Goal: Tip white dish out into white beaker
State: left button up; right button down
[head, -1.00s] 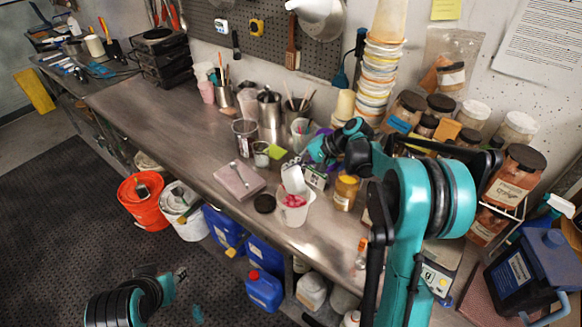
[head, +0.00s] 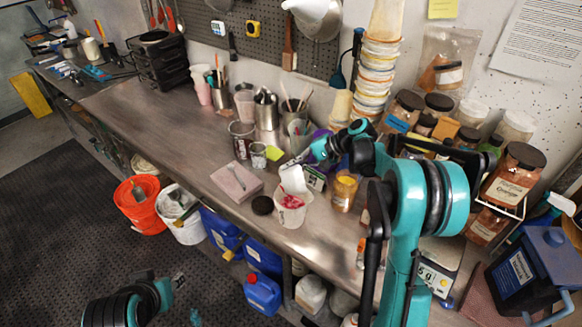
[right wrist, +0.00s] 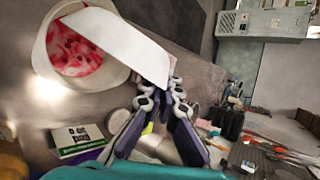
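The white dish (head: 293,179) is steeply tilted just above the mouth of the white beaker (head: 290,214). My right gripper (head: 309,160) is shut on the dish's edge; in the right wrist view its fingertips (right wrist: 161,93) pinch the corner of the white dish (right wrist: 122,42). Pink-red pieces (right wrist: 76,52) lie inside the white beaker (right wrist: 42,62). The beaker stands upright on the bench. The dish's inside is mostly hidden from the wrist camera. My left gripper (head: 179,281) is low at the left, away from the bench, and too small to read.
A black round lid (head: 262,205) and a pinkish slab (head: 236,181) lie left of the beaker. A small sign (head: 315,179) and a yellow-orange jar (head: 344,191) stand to its right. Steel and clear containers (head: 266,110) stand behind.

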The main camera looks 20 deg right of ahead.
jog(key=shift+w+d+f+m+y+b, duration=0.2)
jog(key=shift+d+m+y+b, duration=0.15)
jog(key=shift+y+b, duration=0.4)
